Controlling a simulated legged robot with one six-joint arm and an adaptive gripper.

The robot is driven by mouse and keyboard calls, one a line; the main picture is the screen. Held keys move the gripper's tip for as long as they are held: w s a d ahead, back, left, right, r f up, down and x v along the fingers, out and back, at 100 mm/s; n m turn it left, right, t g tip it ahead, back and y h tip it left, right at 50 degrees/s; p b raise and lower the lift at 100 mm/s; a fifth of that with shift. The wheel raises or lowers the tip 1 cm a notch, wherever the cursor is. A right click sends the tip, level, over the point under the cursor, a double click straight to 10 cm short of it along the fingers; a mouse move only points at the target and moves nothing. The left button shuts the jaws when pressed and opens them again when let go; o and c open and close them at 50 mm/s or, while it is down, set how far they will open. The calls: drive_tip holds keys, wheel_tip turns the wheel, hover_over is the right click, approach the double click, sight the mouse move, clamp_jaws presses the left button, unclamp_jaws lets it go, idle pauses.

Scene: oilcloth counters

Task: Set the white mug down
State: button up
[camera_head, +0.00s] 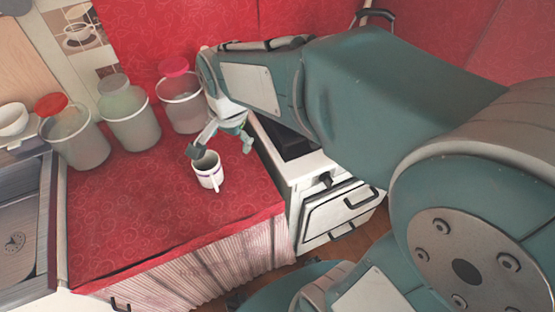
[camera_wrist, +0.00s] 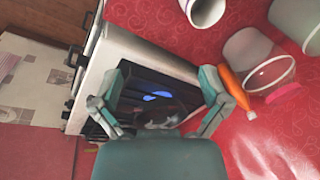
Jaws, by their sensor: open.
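The white mug (camera_head: 208,172) with a dark purple band stands upright on the red-patterned counter (camera_head: 150,225), near its right edge, handle toward the camera. Its inside looks empty. Part of the mug (camera_wrist: 203,8) also shows at the top edge of the wrist view, cut off by the frame. My gripper (camera_head: 220,149) is open just behind and above the mug in the head view, one finger close to the rim. In the wrist view my gripper (camera_wrist: 163,75) has nothing between its spread fingers, and the mug is outside them.
Several lidded jars stand behind the mug, including a pink-lidded one (camera_head: 181,105) and a red-lidded one (camera_head: 75,138). A white stove (camera_head: 335,210) adjoins the counter's right side. An orange object (camera_wrist: 235,88) lies near a jar. The front of the counter is clear.

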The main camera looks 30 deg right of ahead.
drive_tip(key=s+d+r+n+t, duration=0.1)
drive_tip(key=s+d+r+n, duration=0.1)
drive_tip(key=s+n, duration=0.3)
drive_tip(key=s+d+r+n+t, duration=0.2)
drive_tip(key=s+n, duration=0.3)
drive_tip(key=s, duration=0.3)
drive_tip(key=shift+d+r, duration=0.2)
drive_tip(key=shift+d, duration=0.3)
drive_tip(key=shift+d, duration=0.1)
